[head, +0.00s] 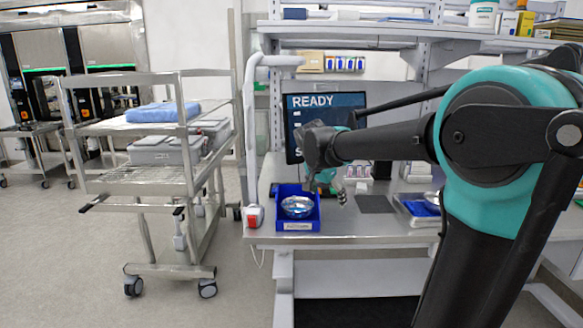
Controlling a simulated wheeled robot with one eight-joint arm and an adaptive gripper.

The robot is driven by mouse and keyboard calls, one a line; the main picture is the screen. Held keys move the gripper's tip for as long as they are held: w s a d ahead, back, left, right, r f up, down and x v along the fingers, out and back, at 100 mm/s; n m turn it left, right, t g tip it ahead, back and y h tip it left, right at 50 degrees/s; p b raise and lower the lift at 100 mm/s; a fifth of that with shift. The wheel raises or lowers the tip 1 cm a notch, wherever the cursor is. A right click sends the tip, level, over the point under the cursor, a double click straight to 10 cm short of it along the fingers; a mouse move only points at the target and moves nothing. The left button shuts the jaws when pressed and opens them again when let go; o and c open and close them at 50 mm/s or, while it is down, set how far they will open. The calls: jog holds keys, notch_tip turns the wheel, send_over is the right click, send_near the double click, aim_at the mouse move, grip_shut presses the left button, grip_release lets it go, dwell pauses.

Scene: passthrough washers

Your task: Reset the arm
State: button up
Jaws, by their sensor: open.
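My arm reaches in from the right in the head view and extends left over the workbench (350,232). My gripper (341,197) hangs at the arm's end, pointing down and to the right, above the bench top. It is small and partly hidden by the wrist. Its fingers look apart, with nothing seen between them. A blue bin (311,216) with a shiny metal bowl (297,206) in it stands on the bench to the left of the gripper, apart from it.
A monitor (330,101) reading READY stands behind my wrist. A red and white device (253,217) sits at the bench's left corner. A metal cart (130,187) stands left; open floor lies before it.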

jog(key=s+d+f+n+y, duration=0.1)
jog(key=s+d+f+n, duration=0.3)
jog(key=s+f, duration=0.6)
jog(key=s+d+f+n+y, duration=0.2)
jog(key=s+d+f+n, duration=0.2)
jog(key=s+f, duration=0.7)
jog(key=shift+s+n+g, duration=0.3)
jog(key=shift+s, duration=0.95)
jog(key=shift+f, duration=0.1)
